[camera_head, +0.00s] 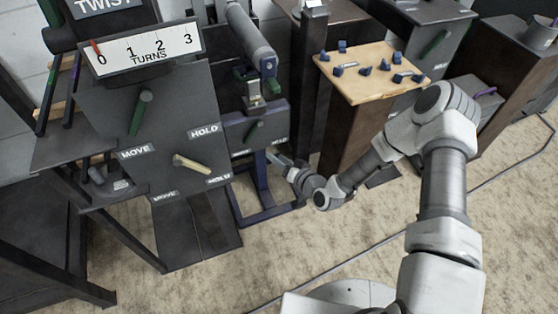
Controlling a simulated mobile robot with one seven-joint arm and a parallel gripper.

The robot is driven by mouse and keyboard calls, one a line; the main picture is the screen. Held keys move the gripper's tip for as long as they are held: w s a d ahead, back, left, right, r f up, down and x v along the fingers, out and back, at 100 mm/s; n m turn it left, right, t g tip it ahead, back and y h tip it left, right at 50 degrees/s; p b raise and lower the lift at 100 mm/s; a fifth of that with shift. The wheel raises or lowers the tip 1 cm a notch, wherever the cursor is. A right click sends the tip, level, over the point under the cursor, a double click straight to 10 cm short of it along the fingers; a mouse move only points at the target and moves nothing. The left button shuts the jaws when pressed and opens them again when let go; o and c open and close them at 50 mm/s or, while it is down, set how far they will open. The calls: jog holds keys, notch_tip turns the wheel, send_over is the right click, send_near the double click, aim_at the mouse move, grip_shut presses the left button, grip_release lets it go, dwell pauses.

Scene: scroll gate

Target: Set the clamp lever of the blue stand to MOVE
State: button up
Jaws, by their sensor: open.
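The blue stand (235,205) is a dark blue frame left of centre, carrying a dark panel (234,132). A short green clamp lever (254,130) sits on that panel, leaning with its upper end to the right. A small label is at its lower left, too small to read surely. Another at its lower right seems to say HOLD (280,140). My gripper (275,158) is open, just below and right of the panel. It appears empty and apart from the lever. The exact gap and the fingertips are hard to make out.
A large grey panel (180,100) left of the blue stand has a green lever (140,113), a cream lever (192,163) and MOVE and HOLD labels. A TURNS scale (145,50) tops it. A wooden-topped pedestal (345,88) with several blue pieces stands right. The carpet in front looks open.

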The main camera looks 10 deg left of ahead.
jog(key=shift+s+d+r, duration=0.1)
jog(key=shift+s+d, duration=0.05)
jog(key=shift+d, duration=0.05)
dwell(0.6)
